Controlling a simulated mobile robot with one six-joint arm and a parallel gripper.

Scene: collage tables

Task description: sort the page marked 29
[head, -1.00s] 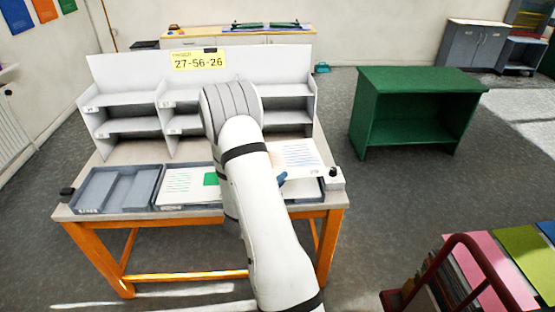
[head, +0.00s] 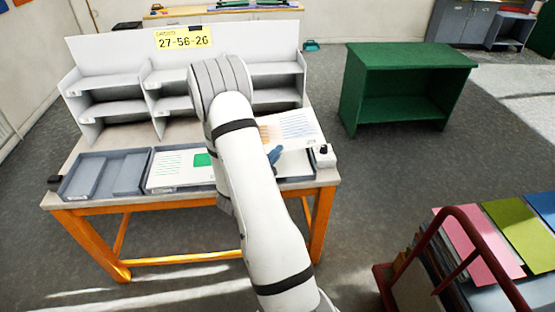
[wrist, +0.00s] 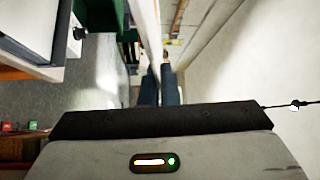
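A printed page (head: 293,127) with rows of lines and an orange patch at its left shows just right of my arm, over the right part of the table. My gripper (head: 275,155), mostly hidden behind my arm, has a blue finger showing at the page's lower edge. In the wrist view, the two dark blue fingers (wrist: 159,88) are close together, with the page seen nearly edge-on between them. Another page (head: 176,167) with green lines and a green square lies in the middle tray. No mark 29 is readable on either page.
The left tray (head: 82,178) looks empty. A green shelf unit (head: 405,62) and a red-framed cart (head: 470,215) stand to the right, with open floor between.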

